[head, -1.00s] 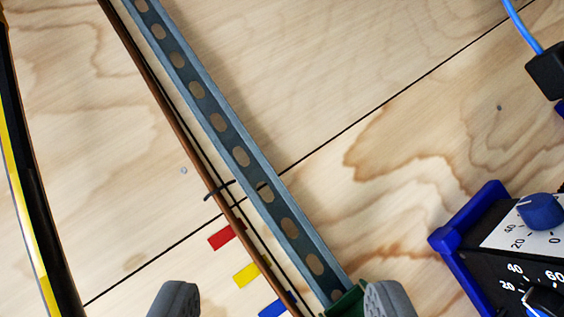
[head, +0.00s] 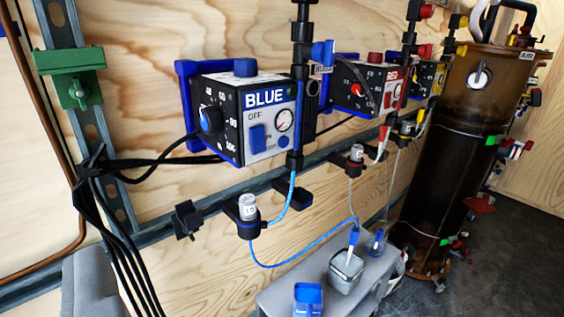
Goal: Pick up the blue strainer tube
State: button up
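Thin light-blue tubing (head: 293,188) runs down from the pump labelled BLUE (head: 245,112) to a dark fitting with a white-capped cylinder (head: 248,207). A blue tube (head: 300,257) loops below that fitting and rises toward a blue-tipped piece (head: 353,238) standing in a small grey cup (head: 345,270). I cannot tell which stretch the task names. The other finger is hard to separate from the grey surface. The gripper looks open, with nothing seen held.
A grey case (head: 275,298) carries the cup and a blue container (head: 308,298). Black cables (head: 120,250) hang at left. A red-labelled pump (head: 365,88) and a tall brown cylinder (head: 445,150) stand right. Dark floor (head: 505,260) is free at lower right.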

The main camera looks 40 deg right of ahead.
aim_at(354, 237)
jog(key=z, duration=1.4)
jog(key=k+j+z, duration=0.1)
jog(key=j, duration=0.25)
jog(key=k+j+z, duration=0.1)
jog(key=j, duration=0.25)
jog(key=k+j+z, duration=0.15)
jog(key=j, duration=0.2)
jog(key=k+j+z, duration=0.1)
jog(key=j, duration=0.25)
